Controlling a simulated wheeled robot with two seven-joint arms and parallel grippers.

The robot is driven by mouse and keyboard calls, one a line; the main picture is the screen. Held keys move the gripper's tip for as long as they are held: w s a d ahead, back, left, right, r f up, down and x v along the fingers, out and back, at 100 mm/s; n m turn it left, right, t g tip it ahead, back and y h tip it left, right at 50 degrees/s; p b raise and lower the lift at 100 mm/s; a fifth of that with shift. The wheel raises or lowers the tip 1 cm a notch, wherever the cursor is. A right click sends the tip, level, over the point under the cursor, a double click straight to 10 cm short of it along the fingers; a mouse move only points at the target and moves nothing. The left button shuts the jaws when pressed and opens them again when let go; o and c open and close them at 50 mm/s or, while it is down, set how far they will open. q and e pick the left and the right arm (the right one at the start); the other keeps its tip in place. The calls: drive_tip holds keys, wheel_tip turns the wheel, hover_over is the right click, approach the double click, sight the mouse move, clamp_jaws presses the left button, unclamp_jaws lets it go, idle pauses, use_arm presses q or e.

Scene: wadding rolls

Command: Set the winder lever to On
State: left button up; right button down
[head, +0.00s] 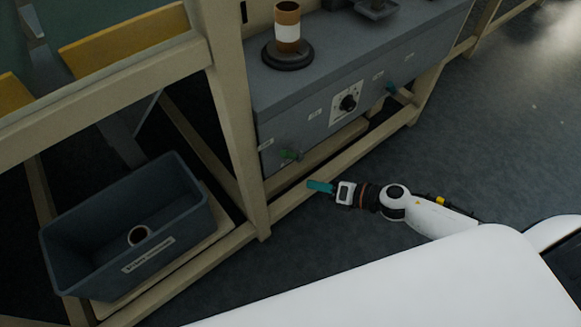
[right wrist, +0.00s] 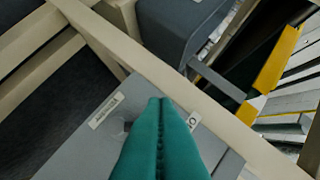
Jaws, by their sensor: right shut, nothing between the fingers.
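My left gripper is not in view.
A black dial (head: 348,103) is on the panel between the levers. A brown-and-white roll (head: 287,28) stands on a dark round base on top. Beige frame beams (head: 232,120) surround the machine. A dark bin (head: 75,248) with a small roll inside is at left. Floor at right is clear.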

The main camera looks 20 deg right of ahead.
sight(290, 153)
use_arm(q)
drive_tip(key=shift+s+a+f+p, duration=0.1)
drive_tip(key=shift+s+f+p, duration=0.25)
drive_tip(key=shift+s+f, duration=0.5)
use_arm(e)
drive_tip(key=w+a, duration=0.4)
drive_tip(key=w, duration=0.4)
drive_tip(key=shift+w+f, duration=0.3)
drive_tip(key=shift+f, duration=0.1)
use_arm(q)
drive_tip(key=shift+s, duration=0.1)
